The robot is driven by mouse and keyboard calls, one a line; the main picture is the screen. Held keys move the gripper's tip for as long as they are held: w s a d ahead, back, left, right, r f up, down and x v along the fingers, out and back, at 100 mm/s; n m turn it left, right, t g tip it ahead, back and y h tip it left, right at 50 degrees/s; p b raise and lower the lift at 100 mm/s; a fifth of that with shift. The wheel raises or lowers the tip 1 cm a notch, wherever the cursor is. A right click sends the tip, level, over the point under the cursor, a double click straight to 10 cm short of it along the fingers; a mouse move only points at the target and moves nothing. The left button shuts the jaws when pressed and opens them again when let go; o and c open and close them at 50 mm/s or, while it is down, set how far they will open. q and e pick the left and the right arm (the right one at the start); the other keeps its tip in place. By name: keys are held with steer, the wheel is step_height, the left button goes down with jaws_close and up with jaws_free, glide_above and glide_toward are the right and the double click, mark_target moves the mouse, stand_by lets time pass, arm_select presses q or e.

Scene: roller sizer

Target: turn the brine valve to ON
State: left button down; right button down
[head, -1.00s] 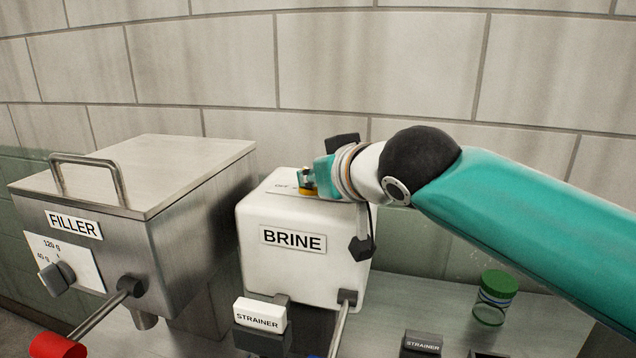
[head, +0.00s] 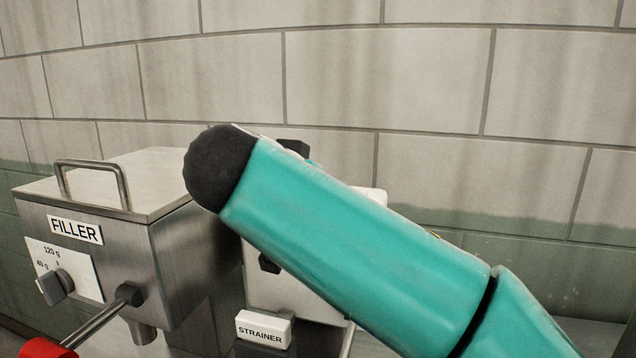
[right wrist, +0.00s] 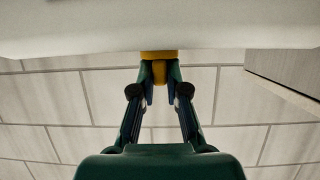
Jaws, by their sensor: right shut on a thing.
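The white brine tank (head: 290,295) stands right of the filler, mostly covered by my right arm in the head view; its label and dial markings are hidden. In the right wrist view a white body (right wrist: 160,30) fills the top, and the yellow valve handle (right wrist: 159,54) sticks out from it. My right gripper (right wrist: 159,76) is shut on this handle, fingertips on both its sides. In the head view the gripper is hidden behind my arm. I cannot read the valve's setting. My left gripper is not in view.
The steel filler (head: 165,245) with a top handle and a dose knob (head: 55,287) stands close left of the tank. A red-ended lever (head: 45,348) is in front of it. A white strainer sign (head: 264,329) stands below. The block wall (head: 440,90) is behind.

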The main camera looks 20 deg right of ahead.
steer(key=shift+a+f+m+g+h, duration=0.1)
steer(key=shift+f+m+g+h, duration=0.2)
steer(key=shift+m+g, duration=0.1)
steer(key=c, duration=1.2)
jaws_free()
steer(key=shift+r, duration=0.2)
steer(key=shift+s+a+r, duration=0.15)
steer(key=shift+s+a, duration=0.05)
steer(key=shift+s, duration=0.05)
steer(key=v, duration=1.1)
steer(key=shift+s+a, duration=0.1)
steer(key=shift+s, duration=0.05)
